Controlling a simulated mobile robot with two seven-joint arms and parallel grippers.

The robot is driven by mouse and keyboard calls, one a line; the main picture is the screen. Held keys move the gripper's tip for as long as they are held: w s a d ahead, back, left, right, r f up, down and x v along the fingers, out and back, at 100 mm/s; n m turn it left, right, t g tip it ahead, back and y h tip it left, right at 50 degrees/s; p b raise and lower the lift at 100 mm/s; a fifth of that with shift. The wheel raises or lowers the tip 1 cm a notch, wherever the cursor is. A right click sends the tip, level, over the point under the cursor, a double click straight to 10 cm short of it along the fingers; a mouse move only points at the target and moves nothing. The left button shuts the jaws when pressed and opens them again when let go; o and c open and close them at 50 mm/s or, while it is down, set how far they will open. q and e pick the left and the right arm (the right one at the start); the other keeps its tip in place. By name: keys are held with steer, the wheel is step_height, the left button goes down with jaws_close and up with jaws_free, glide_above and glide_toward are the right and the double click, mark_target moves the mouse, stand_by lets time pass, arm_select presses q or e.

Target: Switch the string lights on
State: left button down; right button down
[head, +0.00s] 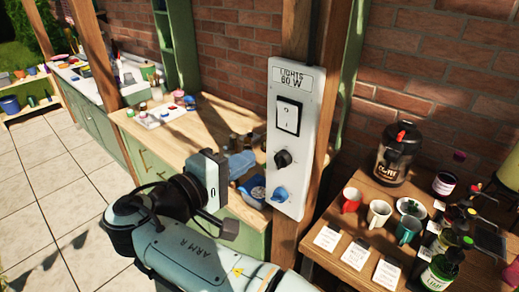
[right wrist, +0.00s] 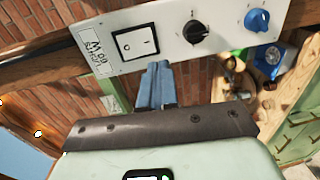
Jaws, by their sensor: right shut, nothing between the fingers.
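A white panel (head: 301,85) labelled "LIGHTS 60 W" is fixed to a wooden post. It carries a white rocker switch (head: 288,117) in a black frame, a black knob (head: 283,159) and a blue knob (head: 280,194). The rocker also shows in the right wrist view (right wrist: 136,41); I cannot tell which side is pressed. My right gripper (head: 242,164) is left of the panel. Its blue fingers (right wrist: 156,84) are shut and empty, pointing at the panel's edge near the rocker, seemingly apart from it. Small bright spots (right wrist: 38,133) may be bulbs. My left gripper is not in view.
A wooden table (head: 345,245) at the right holds mugs, cards, bottles and a dark coffee dispenser (head: 398,152). A wooden counter (head: 200,125) with jars stands behind my right gripper. The post (head: 318,150) stands between them. Tiled floor (head: 60,200) is clear at the left.

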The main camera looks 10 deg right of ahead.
steer(key=v, duration=0.3)
steer(key=shift+s+a+f, duration=0.1)
steer(key=shift+f, duration=0.15)
